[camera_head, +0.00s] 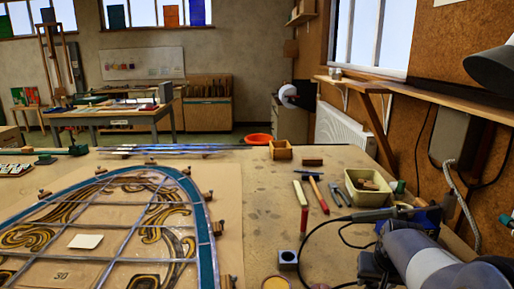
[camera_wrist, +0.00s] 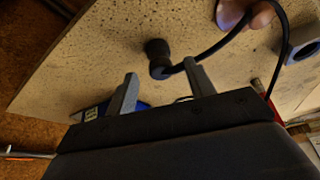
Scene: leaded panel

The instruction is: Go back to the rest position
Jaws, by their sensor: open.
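My gripper (camera_wrist: 160,68) shows in the wrist view with its two grey fingers spread apart. A short dark knob-like end with a black cable (camera_wrist: 228,38) shows beyond the gap, over the speckled worktop; I see nothing clamped between the fingers. In the head view my arm comes in at the lower right, over the right side of the workbench (camera_head: 262,213). The fingers cannot be made out clearly there. A dark tool (camera_head: 365,215) with a black cord lies close to the arm. The leaded panel (camera_head: 187,262) lies on the left of the bench.
A grey block with a hole (camera_head: 288,258) stands near the front. A hammer (camera_head: 319,195) and a cream bin (camera_head: 367,187) lie farther back. A wooden box (camera_head: 281,150) stands at the far edge. A wall shelf (camera_head: 445,98) runs along the right. The bench middle is fairly clear.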

